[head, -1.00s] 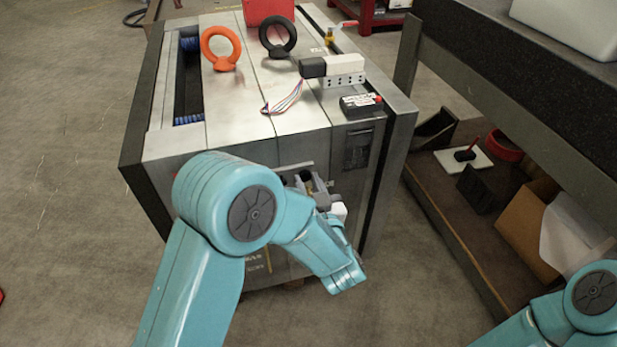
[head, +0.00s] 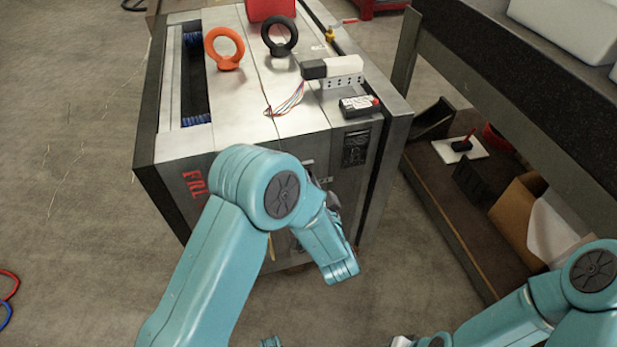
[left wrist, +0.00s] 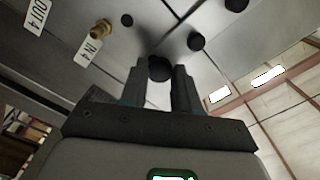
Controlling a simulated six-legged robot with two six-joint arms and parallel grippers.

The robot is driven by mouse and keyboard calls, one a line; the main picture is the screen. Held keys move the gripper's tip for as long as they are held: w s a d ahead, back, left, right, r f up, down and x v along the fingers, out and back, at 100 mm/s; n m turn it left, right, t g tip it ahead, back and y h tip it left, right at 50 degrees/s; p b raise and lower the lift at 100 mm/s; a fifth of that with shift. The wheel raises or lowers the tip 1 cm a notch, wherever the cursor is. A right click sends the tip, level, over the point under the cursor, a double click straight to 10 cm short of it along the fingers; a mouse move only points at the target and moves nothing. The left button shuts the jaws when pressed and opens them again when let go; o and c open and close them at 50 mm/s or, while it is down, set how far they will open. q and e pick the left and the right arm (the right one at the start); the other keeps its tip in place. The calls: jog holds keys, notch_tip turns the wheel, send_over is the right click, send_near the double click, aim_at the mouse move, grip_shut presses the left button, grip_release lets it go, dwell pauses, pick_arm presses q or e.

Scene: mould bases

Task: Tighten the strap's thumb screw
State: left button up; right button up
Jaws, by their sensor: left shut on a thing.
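In the left wrist view my left gripper (left wrist: 158,86) is shut on a dark round knob (left wrist: 159,68), which sits between the fingertips at the mould base's face (left wrist: 75,62). I take this knob to be the thumb screw; its threads are hidden. In the head view my left arm reaches to the front of the mould base (head: 175,142) and hides most of the gripper and the knob. I cannot make out the strap in either view. My right arm is at the lower right of the head view, with its fingertips out of sight.
A brass fitting (left wrist: 101,28) and several dark round spots surround the knob. A shelf bench (head: 530,95) stands close on the right.

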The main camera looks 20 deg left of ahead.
pick_arm(q)
jog(key=shift+r+m+p, duration=0.1)
jog(key=shift+m+p, duration=0.25)
jog(key=shift+m, duration=0.45)
jog(key=o, duration=1.1)
jog(key=shift+c, duration=0.2)
